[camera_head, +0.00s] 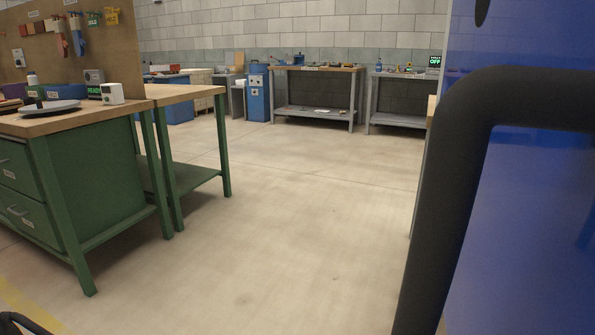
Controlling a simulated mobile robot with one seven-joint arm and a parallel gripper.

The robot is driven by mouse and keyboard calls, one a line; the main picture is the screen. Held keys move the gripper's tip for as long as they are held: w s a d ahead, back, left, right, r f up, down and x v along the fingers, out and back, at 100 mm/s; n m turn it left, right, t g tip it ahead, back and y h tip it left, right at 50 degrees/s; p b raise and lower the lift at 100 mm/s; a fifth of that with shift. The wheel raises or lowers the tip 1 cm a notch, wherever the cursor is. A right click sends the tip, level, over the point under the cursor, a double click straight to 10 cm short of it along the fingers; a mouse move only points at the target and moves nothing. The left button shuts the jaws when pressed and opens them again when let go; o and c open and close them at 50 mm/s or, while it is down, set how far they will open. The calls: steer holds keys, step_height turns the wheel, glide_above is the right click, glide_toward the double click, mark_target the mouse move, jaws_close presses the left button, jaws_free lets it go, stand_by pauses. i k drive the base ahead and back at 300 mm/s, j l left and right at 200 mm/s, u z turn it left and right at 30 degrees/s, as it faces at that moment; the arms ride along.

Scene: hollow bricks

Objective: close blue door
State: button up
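A glossy blue panel (545,245), which looks like the blue door, fills the right side of the view very close to me. Its outer edges run out of the picture, so I cannot tell how far open it stands. A thick matte black bar (440,210) rises in front of its left part and bends right across it; I cannot tell whether it is a handle or part of me. A small dark oval shape (482,10) shows on the blue at the top. My gripper is not recognisable in view.
A green workbench (95,190) with drawers stands at left, with a second green-legged table (190,95) beside it. Grey benches (315,85) and a blue cabinet (257,95) line the back wall. The pale floor (300,220) in the middle is clear.

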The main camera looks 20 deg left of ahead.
mark_target(503, 240)
steer(key=k+j+u, duration=0.1)
steer(key=k+u, duration=0.15)
steer(key=k, duration=0.2)
steer(key=k+j+u, duration=0.15)
steer(key=k+u, duration=0.15)
steer(key=k, duration=0.2)
